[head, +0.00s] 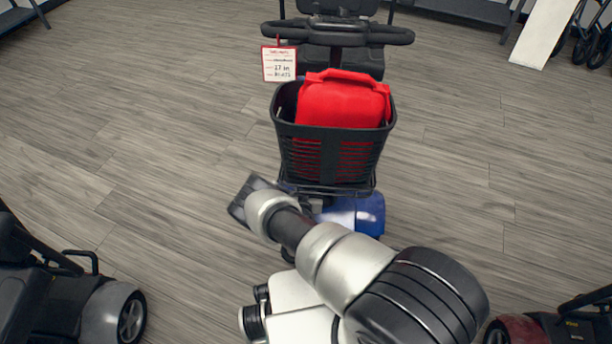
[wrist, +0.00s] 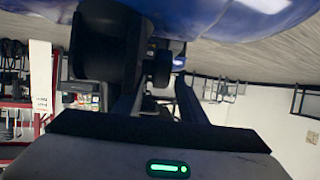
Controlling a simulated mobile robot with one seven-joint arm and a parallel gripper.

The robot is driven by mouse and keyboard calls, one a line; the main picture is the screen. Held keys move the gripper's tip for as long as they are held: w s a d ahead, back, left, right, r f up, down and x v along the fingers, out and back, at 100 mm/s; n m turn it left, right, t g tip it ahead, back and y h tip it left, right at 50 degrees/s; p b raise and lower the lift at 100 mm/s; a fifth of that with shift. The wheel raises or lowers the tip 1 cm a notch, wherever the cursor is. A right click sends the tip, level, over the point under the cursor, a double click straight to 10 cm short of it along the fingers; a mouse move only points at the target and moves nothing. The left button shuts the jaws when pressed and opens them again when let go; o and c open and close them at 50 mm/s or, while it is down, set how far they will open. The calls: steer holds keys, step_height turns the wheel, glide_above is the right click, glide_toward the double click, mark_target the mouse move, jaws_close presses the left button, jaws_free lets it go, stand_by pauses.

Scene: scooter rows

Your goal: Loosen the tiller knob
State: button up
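The scooter's tiller (head: 342,32) stands upright in the head view, with black handlebars and a front basket. In the wrist view, which looks upside down, a small dark round part that looks like the tiller knob (wrist: 158,68) sits beside a thick black column (wrist: 105,45). My gripper (wrist: 168,88) points at it, with one dark finger on each side of a gap. The fingers look apart, and I see no clear contact with the knob. In the head view my arm reaches below the basket, and it hides the knob and my fingertips.
The black basket (head: 327,158) holds a red container (head: 343,100), and a price tag (head: 279,64) hangs at its left. The scooter's blue body (head: 357,212) lies just below. Other scooters stand at lower left (head: 100,310) and lower right (head: 518,331). Floor on both sides is clear.

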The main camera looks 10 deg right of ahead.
steer(key=shift+w+d+f, duration=0.1)
steer(key=shift+w, duration=0.2)
jaws_close()
steer(key=shift+r+p, duration=0.25)
steer(key=shift+p, duration=0.1)
steer(key=shift+w+f+g, duration=0.1)
steer(key=shift+f+g, duration=0.1)
steer(key=shift+g, duration=0.5)
jaws_free()
